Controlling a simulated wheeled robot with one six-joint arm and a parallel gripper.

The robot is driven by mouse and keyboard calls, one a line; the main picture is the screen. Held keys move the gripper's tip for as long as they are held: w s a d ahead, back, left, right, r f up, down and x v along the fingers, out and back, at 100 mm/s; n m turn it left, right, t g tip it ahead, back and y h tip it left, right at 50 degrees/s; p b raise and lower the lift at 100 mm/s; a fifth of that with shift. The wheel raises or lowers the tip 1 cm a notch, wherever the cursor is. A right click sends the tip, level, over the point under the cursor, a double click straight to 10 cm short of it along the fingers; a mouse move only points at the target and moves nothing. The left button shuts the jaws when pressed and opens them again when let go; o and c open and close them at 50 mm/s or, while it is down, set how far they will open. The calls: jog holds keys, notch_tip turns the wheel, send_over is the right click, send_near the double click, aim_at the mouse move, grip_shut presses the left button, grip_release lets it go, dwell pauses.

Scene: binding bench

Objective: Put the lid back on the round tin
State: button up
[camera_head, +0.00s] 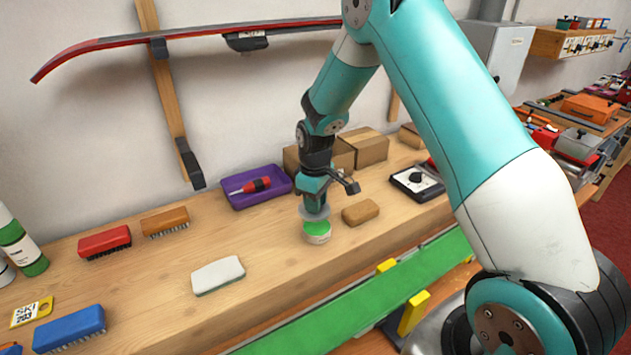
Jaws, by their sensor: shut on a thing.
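The round tin (318,238) stands on the wooden bench, pale-sided with green inside showing at the top. My gripper (315,204) points down just above it. The gripper is shut on the grey round lid (314,213), which is held over the far part of the tin's top. Green still shows below the lid, so the lid looks raised and not seated; the exact gap is hard to tell. The fingertips are small and partly hidden in this view.
A brown block (360,212) lies close to the tin's right. A purple tray (256,188) with a red-handled tool sits behind left. A white pad (218,276) lies front left. Cardboard boxes (363,147) stand behind, a black device (417,183) to the right. A green ski (390,295) runs along the front.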

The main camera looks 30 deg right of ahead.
aim_at(318, 226)
jog(key=shift+w+d+r+n+p, duration=0.1)
jog(key=shift+w+d+n+p, duration=0.15)
jog(key=shift+n, duration=0.3)
jog(key=shift+w+d+r+n+p, duration=0.1)
jog(key=shift+w+d+n+p, duration=0.1)
jog(key=shift+n, duration=0.35)
jog(key=shift+f+n, duration=0.2)
jog(key=shift+n, duration=0.1)
jog(key=shift+f+b, duration=2.25)
jog(key=shift+f, duration=0.95)
jog(key=shift+s+d, duration=0.15)
jog(key=shift+f, duration=0.2)
jog(key=o, duration=1.5)
jog(key=shift+c, duration=0.2)
